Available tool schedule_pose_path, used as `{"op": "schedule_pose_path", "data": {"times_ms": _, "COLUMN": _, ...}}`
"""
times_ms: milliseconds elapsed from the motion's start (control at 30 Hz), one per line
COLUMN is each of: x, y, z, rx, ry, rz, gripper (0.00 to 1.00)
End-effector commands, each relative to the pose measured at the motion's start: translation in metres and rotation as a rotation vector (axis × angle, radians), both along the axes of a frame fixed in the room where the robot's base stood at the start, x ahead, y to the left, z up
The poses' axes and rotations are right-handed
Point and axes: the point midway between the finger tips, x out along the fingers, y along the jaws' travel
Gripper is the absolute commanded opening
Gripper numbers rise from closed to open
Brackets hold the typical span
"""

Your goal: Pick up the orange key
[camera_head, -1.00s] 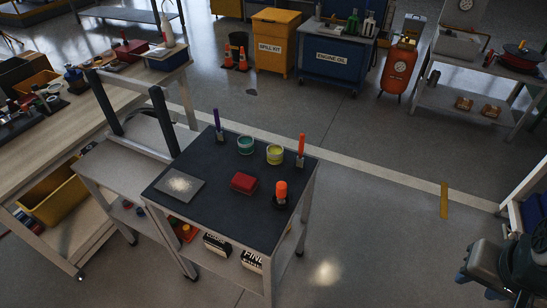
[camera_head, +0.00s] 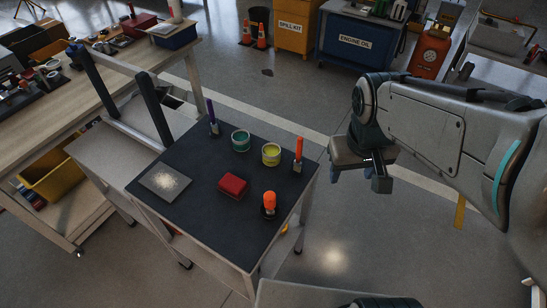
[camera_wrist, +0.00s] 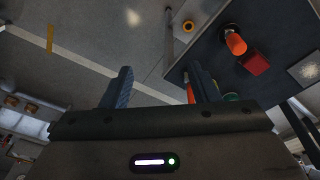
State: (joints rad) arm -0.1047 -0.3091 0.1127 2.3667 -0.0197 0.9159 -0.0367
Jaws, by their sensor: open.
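No plainly key-shaped thing shows. Two orange things stand on the dark-topped cart (camera_head: 190,217). One is a tall, slim orange piece (camera_head: 298,154) in a dark holder at the right edge. The other is a thicker orange cylinder (camera_head: 269,202) on a dark base at the front right. I cannot tell which is the key. My gripper (camera_head: 358,178) is open and empty, right of the cart and apart from both. In the wrist view my gripper's fingers (camera_wrist: 162,78) are spread. The orange cylinder (camera_wrist: 235,42) shows beyond the right finger, and the slim piece (camera_wrist: 190,93) is partly hidden by that finger.
The cart also holds a purple upright piece (camera_head: 211,115), a teal tin (camera_head: 240,140), a yellow tin (camera_head: 271,154), a red block (camera_head: 232,186) and a grey plate (camera_head: 165,182). A dark rail frame (camera_head: 154,108) rises at the left. Floor right of the cart is clear.

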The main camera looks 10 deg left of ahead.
Motion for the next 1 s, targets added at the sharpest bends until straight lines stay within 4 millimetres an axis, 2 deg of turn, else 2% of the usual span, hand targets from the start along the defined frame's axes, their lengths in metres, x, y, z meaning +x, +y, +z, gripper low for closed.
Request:
{"op": "schedule_pose_path", "data": {"times_ms": 33, "x": 0.009, "y": 0.023, "z": -0.01, "rx": -0.013, "ry": 0.029, "rz": 0.087, "gripper": 0.55}}
{"op": "schedule_pose_path", "data": {"times_ms": 200, "x": 0.026, "y": 0.098, "z": -0.032, "rx": -0.04, "ry": 0.097, "rz": 0.345, "gripper": 0.55}}
{"op": "schedule_pose_path", "data": {"times_ms": 300, "x": 0.028, "y": 0.133, "z": -0.044, "rx": -0.045, "ry": 0.128, "rz": 0.458, "gripper": 0.55}}
{"op": "schedule_pose_path", "data": {"times_ms": 400, "x": 0.028, "y": 0.157, "z": -0.053, "rx": -0.045, "ry": 0.151, "rz": 0.538, "gripper": 0.55}}
{"op": "schedule_pose_path", "data": {"times_ms": 500, "x": 0.026, "y": 0.172, "z": -0.058, "rx": -0.044, "ry": 0.165, "rz": 0.583, "gripper": 0.55}}
{"op": "schedule_pose_path", "data": {"times_ms": 633, "x": 0.026, "y": 0.178, "z": -0.07, "rx": -0.044, "ry": 0.172, "rz": 0.602, "gripper": 0.55}}
{"op": "schedule_pose_path", "data": {"times_ms": 900, "x": 0.026, "y": 0.176, "z": -0.123, "rx": -0.045, "ry": 0.175, "rz": 0.602, "gripper": 0.55}}
{"op": "schedule_pose_path", "data": {"times_ms": 1000, "x": 0.027, "y": 0.176, "z": -0.136, "rx": -0.044, "ry": 0.173, "rz": 0.601, "gripper": 0.55}}
